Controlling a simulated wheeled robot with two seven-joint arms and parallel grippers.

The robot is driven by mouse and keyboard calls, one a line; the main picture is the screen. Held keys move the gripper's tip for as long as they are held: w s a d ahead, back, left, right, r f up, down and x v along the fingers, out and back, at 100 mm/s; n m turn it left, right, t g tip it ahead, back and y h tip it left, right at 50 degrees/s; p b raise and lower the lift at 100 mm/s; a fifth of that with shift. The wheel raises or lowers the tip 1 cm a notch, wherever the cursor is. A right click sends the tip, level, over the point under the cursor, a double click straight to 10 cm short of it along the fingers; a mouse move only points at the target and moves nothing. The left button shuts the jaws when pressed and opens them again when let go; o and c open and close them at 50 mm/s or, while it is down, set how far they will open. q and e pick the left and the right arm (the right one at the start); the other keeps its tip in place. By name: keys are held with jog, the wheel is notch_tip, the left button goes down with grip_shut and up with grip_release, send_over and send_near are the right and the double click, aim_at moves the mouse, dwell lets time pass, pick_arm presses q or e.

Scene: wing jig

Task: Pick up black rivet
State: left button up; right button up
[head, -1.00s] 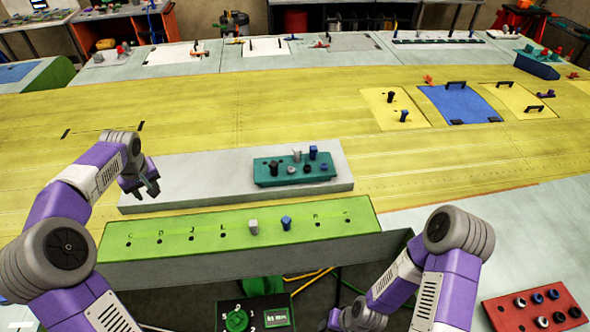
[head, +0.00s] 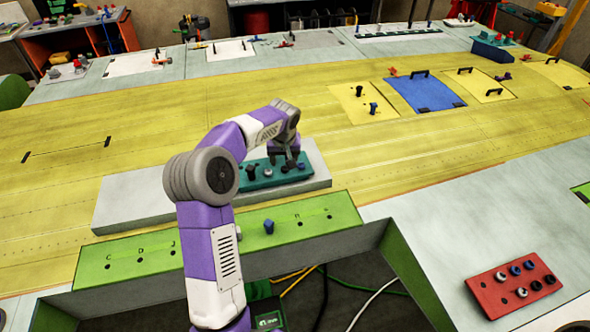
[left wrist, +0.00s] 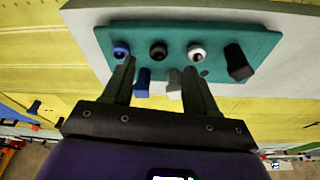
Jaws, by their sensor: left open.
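A short black rivet (left wrist: 158,50) stands in the teal block (left wrist: 225,30), between a blue rivet (left wrist: 121,50) and a white-grey one (left wrist: 196,52). A taller black rivet (left wrist: 238,60) stands at that row's right end in the left wrist view. Another blue rivet (left wrist: 143,80) and a grey one (left wrist: 173,82) show between the fingers. My left gripper (left wrist: 160,66) is open and empty, its fingertips on either side of the short black rivet's line. In the head view, my left gripper (head: 287,160) is over the teal block (head: 262,184); it partly hides the rivets.
The teal block sits on a grey slab (head: 130,205). In front is a green rail (head: 320,222) with a blue rivet (head: 268,227); my arm hides part of it. A red block (head: 492,300) with several rivets is at the lower right. Yellow wing skin (head: 80,110) lies behind.

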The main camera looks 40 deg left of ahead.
aim_at(285, 167)
pick_arm(q)
jog(key=x, duration=0.2)
jog(key=p+x, duration=0.1)
jog(key=x, duration=0.2)
jog(key=shift+w+a+f, duration=0.15)
jog(key=shift+w+f, duration=0.15)
jog(key=shift+w, duration=0.05)
grip_shut()
